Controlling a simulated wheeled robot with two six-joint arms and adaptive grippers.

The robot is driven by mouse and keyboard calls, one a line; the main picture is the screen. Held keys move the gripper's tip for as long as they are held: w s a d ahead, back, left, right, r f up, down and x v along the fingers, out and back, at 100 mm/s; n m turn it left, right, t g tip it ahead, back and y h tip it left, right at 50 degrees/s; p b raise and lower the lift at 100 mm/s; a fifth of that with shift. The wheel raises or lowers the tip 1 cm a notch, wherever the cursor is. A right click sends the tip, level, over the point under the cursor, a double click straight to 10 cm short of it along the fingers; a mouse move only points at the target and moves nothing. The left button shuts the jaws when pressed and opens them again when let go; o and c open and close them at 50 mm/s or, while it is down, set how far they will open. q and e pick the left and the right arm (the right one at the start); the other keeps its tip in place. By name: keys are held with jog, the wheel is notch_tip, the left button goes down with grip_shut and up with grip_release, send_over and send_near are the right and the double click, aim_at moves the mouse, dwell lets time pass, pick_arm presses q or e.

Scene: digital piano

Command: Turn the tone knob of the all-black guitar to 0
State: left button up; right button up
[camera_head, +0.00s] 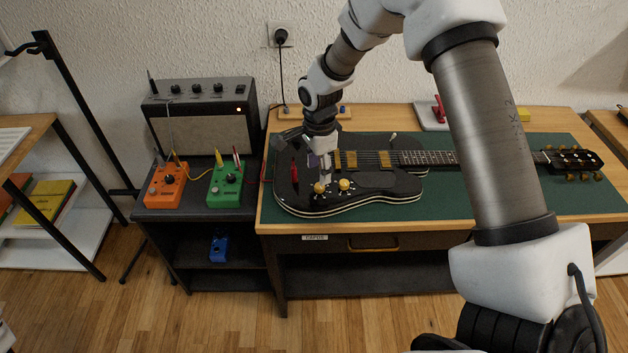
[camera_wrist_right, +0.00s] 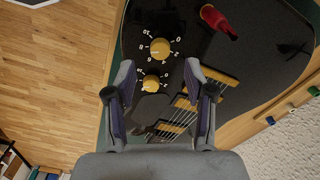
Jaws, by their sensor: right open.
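The black guitar (camera_head: 375,188) lies flat on a green mat (camera_head: 480,205), its neck pointing right. Two gold knobs sit on its body, the left knob (camera_head: 319,188) and the right knob (camera_head: 344,184), each with white numbers around it. In the right wrist view they are the upper knob (camera_wrist_right: 160,48) and the lower knob (camera_wrist_right: 151,83); I cannot tell which is tone or read their settings surely. My right gripper (camera_head: 323,178) is open above the body by the left knob, pointing down. In the wrist view its fingertips (camera_wrist_right: 159,74) are spread, holding nothing. My left gripper is out of view.
A red-handled item (camera_head: 294,170) is on the guitar's left end, near the right gripper. An amplifier (camera_head: 205,135), an orange pedal (camera_head: 166,186) and a green pedal (camera_head: 226,186) stand on the stand at left. A blue pedal (camera_head: 218,247) is on its lower shelf.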

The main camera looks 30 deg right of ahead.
aim_at(320, 186)
jog(key=f, duration=0.5)
jog(key=shift+w+d+f, duration=0.15)
jog(key=shift+d+f, duration=0.05)
jog(key=shift+f, duration=0.1)
jog(key=shift+a+r, duration=0.1)
jog(key=shift+r, duration=0.05)
grip_shut()
jog(key=shift+s, duration=0.2)
jog(key=shift+n+p, duration=0.3)
